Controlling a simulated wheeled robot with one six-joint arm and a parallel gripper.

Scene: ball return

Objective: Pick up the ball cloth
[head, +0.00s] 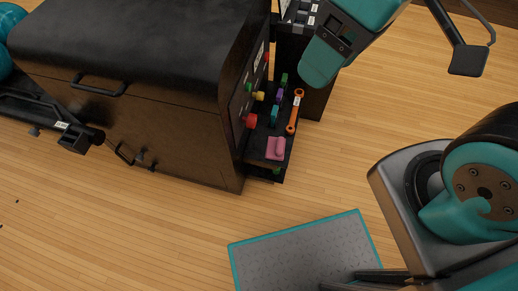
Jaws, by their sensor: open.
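A folded pink cloth (276,148), which I take to be the ball cloth, lies at the near end of a narrow black side shelf (262,153) on the dark cabinet. Its upper surface is uncovered. The two dark fingers of my gripper (338,279) show at the bottom edge, partly cut off. They are apart with nothing visible between them, over the grey mat. The gripper is well below and to the right of the cloth in the picture, not touching it.
An orange tool (295,111) and several small coloured pieces lie beside the cloth. The dark cabinet (150,110) stands left of the shelf. A teal-edged grey mat (300,252) lies on the wooden floor. Bare floor (190,235) is clear at lower left.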

